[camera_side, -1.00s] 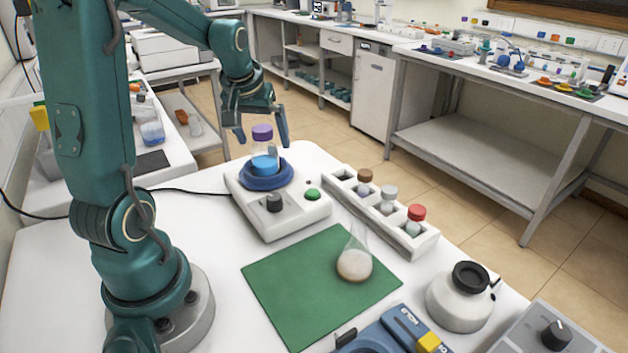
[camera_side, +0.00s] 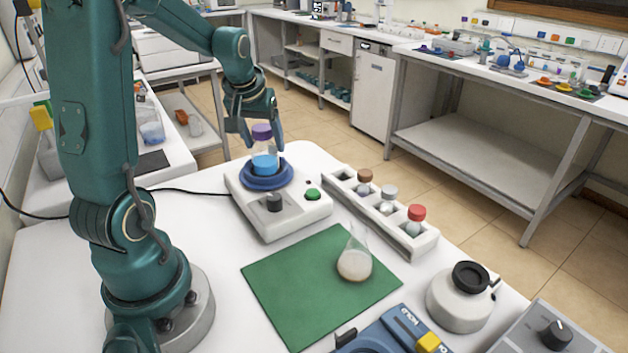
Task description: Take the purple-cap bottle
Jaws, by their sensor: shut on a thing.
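The purple-cap bottle (camera_side: 264,162) holds blue liquid and stands upright on the round blue top of a white device (camera_side: 283,215) with a black knob and a green button. Its purple cap (camera_side: 262,131) sits between the fingers of my gripper (camera_side: 262,136). My gripper reaches down from above, its fingers closed in on both sides of the bottle at cap height. The exact contact points are small in the picture.
A white rack (camera_side: 385,213) with brown, grey and red capped bottles stands to the right of the device. A flask (camera_side: 355,262) stands on the green mat (camera_side: 300,296). A white round container (camera_side: 460,300) is at the front right. A black cable runs left from the device.

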